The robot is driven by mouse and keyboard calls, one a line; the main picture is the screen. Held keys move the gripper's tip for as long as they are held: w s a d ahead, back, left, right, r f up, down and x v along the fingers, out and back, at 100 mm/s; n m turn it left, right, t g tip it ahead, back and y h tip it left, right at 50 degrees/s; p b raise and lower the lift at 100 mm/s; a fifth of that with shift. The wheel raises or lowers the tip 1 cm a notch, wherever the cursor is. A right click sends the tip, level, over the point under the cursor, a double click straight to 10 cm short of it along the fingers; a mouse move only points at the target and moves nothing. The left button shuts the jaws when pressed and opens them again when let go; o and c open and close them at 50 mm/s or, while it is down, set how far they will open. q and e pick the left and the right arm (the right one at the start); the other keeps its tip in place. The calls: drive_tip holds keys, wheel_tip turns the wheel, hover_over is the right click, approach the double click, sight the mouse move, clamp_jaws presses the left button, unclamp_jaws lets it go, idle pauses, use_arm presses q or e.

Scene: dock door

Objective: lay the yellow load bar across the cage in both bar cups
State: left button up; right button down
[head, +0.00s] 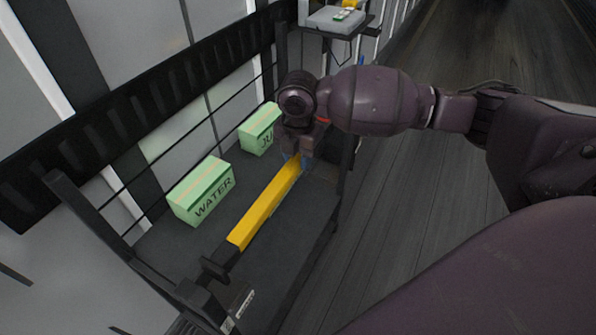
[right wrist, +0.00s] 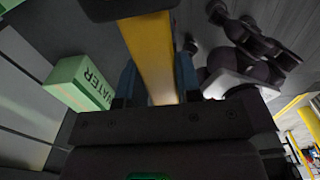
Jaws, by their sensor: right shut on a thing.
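The yellow load bar (head: 265,205) runs lengthwise over the cage (head: 317,245), above its dark floor. My right gripper (head: 300,156) is shut on the bar near its far end. In the right wrist view the bar (right wrist: 152,55) passes between the fingers of the gripper (right wrist: 158,85). The bar's near end meets a dark bracket-like piece (head: 220,264) at the near side of the cage; I cannot tell whether it is a bar cup or whether the bar sits in it. The far end and any cup there are hidden behind my gripper. My left gripper is not in view.
A green WATER box (head: 203,192) and a second green box (head: 259,130) stand on the cage floor, left of the bar. A dark rail (head: 150,98) runs along the left wall. A small stand (head: 335,20) is beyond the cage. Wooden floor (head: 400,215) on the right is clear.

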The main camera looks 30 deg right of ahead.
sight(299, 172)
wheel_tip(299, 172, down, 5)
drive_tip(key=shift+r+b, duration=0.1)
drive_tip(key=shift+b, duration=0.4)
drive_tip(key=shift+f, duration=0.2)
drive_tip(key=c, duration=0.8)
unclamp_jaws()
drive_tip(key=shift+f, duration=0.1)
wheel_tip(299, 172, up, 11)
drive_tip(key=shift+r+p, duration=0.1)
drive_tip(key=shift+p, duration=1.1)
drive_tip(key=shift+r, duration=0.6)
